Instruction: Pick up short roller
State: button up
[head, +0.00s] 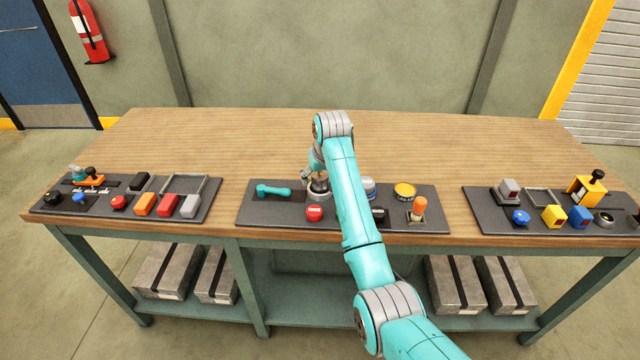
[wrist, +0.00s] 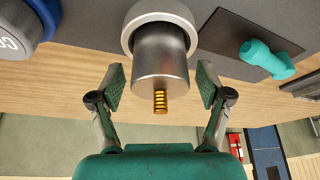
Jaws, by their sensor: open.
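A silver metal cylinder (wrist: 161,58), which I take to be the short roller, stands upright in a pale grey ring with a gold threaded stud on its free end. The wrist view is upside down, so the stud points up. In the head view the roller (head: 318,188) is small and partly covered by my gripper (head: 313,174), on the middle dark mat (head: 250,213). My gripper (wrist: 161,88) is open, one finger on each side of the roller, with a visible gap to both.
A teal dumbbell-shaped piece (head: 273,191) lies left of the roller; it also shows in the wrist view (wrist: 266,58). A red round piece (head: 314,213) sits in front. The back of the wooden table (head: 220,140) is clear.

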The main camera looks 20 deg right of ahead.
jog(key=shift+f, duration=0.1)
grip_shut()
dwell(0.3)
